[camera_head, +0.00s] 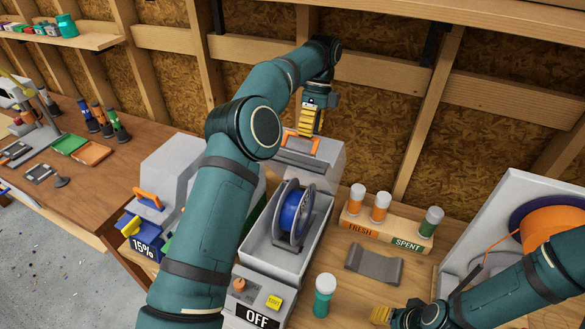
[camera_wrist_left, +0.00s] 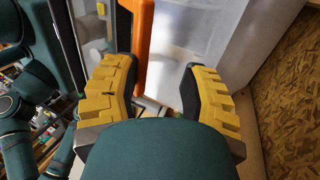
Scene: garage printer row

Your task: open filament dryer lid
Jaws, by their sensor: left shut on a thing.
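The filament dryer (camera_head: 257,258) is a grey box marked OFF, with a blue spool (camera_head: 294,212) exposed inside. Its grey lid (camera_head: 318,165) stands raised at the back, away from the spool. The lid's orange handle (camera_head: 301,138) is at the top, and it shows between the fingers in the left wrist view (camera_wrist_left: 146,40). My left gripper (camera_head: 309,122) is at this handle and shut on it, though the gap around it looks wide in the wrist view. My right gripper (camera_head: 383,315) is low at the right, partly cut off, and its opening is unclear.
A second grey dryer marked 15% (camera_head: 147,243) stands left, partly behind my left arm. A rack marked FRESH and SPENT (camera_head: 385,235) holds several canisters. A printer (camera_head: 500,215) stands far right.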

